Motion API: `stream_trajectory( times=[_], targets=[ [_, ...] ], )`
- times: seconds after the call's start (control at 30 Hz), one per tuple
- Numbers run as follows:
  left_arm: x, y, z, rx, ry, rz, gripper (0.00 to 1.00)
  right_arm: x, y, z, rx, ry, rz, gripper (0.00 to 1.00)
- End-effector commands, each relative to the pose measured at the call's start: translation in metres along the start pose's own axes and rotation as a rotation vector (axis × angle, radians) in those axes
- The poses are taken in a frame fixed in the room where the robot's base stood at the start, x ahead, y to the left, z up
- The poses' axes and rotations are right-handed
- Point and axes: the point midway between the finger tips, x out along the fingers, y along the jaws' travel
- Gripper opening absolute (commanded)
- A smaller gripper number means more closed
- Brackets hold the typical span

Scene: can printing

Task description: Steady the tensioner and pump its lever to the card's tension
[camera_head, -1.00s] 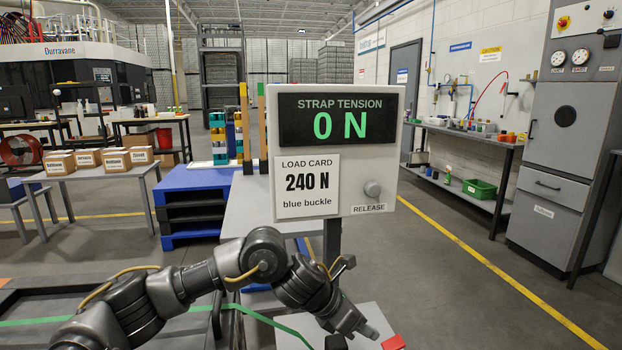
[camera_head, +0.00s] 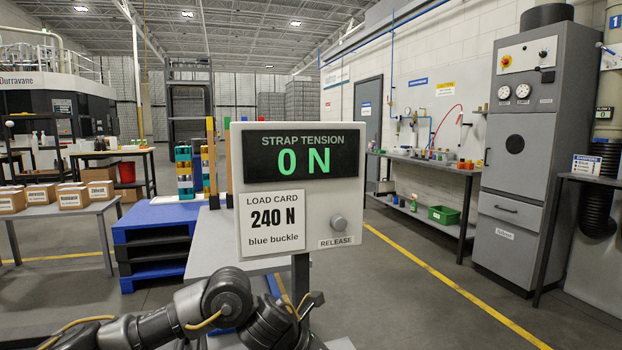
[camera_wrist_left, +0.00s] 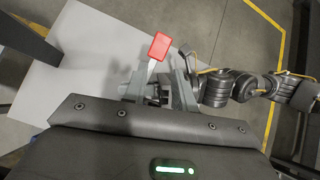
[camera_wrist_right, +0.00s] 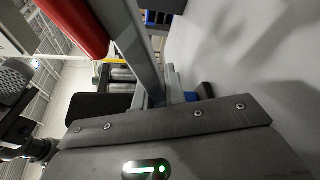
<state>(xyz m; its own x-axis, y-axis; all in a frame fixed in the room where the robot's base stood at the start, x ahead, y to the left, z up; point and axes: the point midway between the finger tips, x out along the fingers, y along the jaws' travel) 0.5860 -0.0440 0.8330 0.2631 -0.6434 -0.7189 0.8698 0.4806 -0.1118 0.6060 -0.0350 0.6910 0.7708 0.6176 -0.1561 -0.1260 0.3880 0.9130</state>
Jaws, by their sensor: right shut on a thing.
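The display (camera_head: 300,165) reads STRAP TENSION 0 N. Its load card (camera_head: 272,222) says 240 N, blue buckle. In the left wrist view the tensioner's red-handled lever (camera_wrist_left: 159,46) rises from the grey tensioner (camera_wrist_left: 153,92) over a pale table. My left gripper (camera_wrist_left: 157,88) is open, its fingers apart around or above the tensioner; contact is unclear. My right arm reaches in from the right there. In the right wrist view the red handle (camera_wrist_right: 75,25) is at upper left, and my right gripper (camera_wrist_right: 155,97) is shut on the tensioner, with its grip partly hidden.
The display's post (camera_wrist_left: 30,38) stands beside the pale table. A RELEASE knob (camera_head: 338,223) is on the display. Blue pallets (camera_head: 155,225) stand behind to the left. The floor to the right is clear up to a wall bench (camera_head: 425,165) and a grey cabinet (camera_head: 515,150).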

Motion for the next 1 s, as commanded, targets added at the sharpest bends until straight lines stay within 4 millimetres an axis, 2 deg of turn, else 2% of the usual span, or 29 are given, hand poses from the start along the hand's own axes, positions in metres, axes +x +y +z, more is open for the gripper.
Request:
stream_trajectory(
  times=[0.03,0.2,0.27,0.53,0.6,0.73,1.0],
  targets=[
    [0.0,0.0,0.0,0.0,0.0,0.0,0.21,0.0,-0.001,0.0,0.0,-0.001,-0.002,0.0],
    [-0.001,0.0,0.001,0.001,-0.001,0.001,0.0,0.0,-0.001,0.0,0.0,-0.001,-0.002,0.0],
    [-0.003,0.001,0.005,0.008,-0.006,0.006,0.0,0.0,-0.001,0.0,0.0,-0.001,-0.002,0.0],
    [-0.028,-0.005,0.067,0.109,0.029,0.097,0.0,0.0,-0.001,0.0,0.0,0.0,-0.002,0.0],
    [-0.033,-0.005,0.077,-0.014,0.081,0.123,0.0,0.0,-0.001,0.0,0.0,0.0,-0.002,0.0],
    [-0.039,-0.002,0.081,-0.322,0.153,0.165,0.0,0.0,-0.001,0.0,0.0,0.0,-0.002,0.0],
    [-0.041,0.002,0.062,-0.965,0.251,0.238,0.0,0.0,-0.001,0.0,0.0,-0.001,-0.002,0.0]
  ],
)
